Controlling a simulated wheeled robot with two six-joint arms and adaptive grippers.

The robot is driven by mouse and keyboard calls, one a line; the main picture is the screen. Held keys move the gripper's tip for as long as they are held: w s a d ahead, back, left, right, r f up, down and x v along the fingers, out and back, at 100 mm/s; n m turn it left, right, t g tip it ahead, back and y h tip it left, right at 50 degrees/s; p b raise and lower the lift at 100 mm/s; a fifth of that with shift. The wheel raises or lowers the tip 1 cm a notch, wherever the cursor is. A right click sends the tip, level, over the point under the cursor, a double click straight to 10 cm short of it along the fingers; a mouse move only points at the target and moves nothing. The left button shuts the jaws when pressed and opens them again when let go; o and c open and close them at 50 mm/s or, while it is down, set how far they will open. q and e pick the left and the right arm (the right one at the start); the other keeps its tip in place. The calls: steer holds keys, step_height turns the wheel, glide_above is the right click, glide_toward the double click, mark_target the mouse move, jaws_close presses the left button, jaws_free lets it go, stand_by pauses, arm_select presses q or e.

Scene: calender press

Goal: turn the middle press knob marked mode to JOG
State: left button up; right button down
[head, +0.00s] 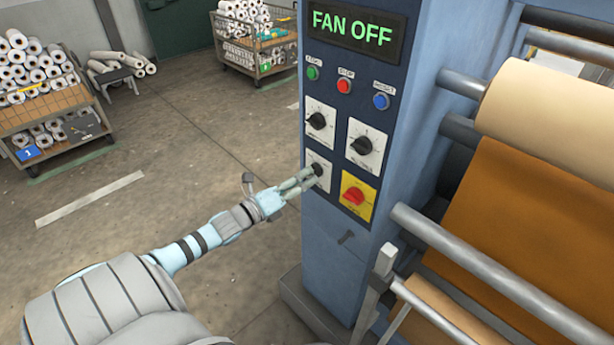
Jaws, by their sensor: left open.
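The blue press column carries a control panel (335,92) with three black knobs on white plates and a red knob (354,196) on a yellow plate. One black knob (317,121) is at upper left, one (362,146) at right, and one (318,170) at lower left. Their plate markings are too small to read, so I cannot tell which says mode or where JOG is. My left gripper (311,175) is open, with its fingertips at the lower-left knob, partly covering it. I cannot tell whether they touch it. My right gripper is not in view.
A display (352,30) above the knobs reads FAN OFF. Green (313,73), red (344,85) and blue (381,101) buttons sit below it. Rollers with tan and brown sheet (530,215) are at right.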

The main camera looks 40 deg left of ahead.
arm_select(q)
steer(key=w, duration=0.3)
steer(key=shift+d, duration=0.15)
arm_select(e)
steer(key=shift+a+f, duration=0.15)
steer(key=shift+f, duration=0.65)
arm_select(q)
steer(key=shift+w, duration=0.1)
steer(key=c, duration=1.2)
